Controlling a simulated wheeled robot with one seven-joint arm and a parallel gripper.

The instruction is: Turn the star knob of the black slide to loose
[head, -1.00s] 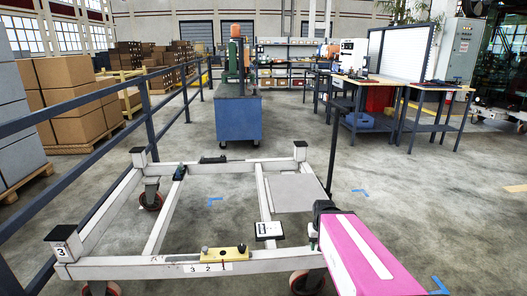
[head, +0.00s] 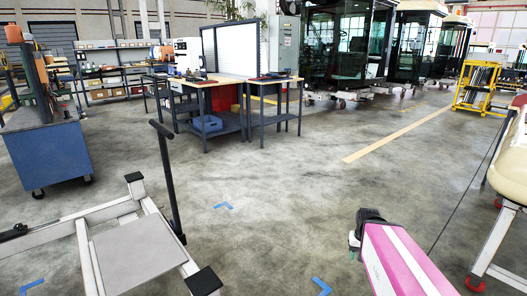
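The white trolley frame (head: 88,212) is at the lower left in the head view, cut off by the left and bottom edges. A dark piece, probably the black slide (head: 14,232), lies on its far rail at the left picture edge. It is partly out of view, and I cannot make out a star knob on it. My pink and white arm reaches in from the lower right. Its dark end with my gripper (head: 354,243) is right of the trolley, over open floor and apart from it. The fingers are too small and hidden to show their opening.
A black upright handle (head: 168,180) rises at the trolley's right side, beside a grey plate (head: 138,252). A blue cabinet (head: 48,155) stands behind left, and workbenches (head: 215,95) behind. A cream cab on a white stand (head: 494,245) is at right. Floor between is clear.

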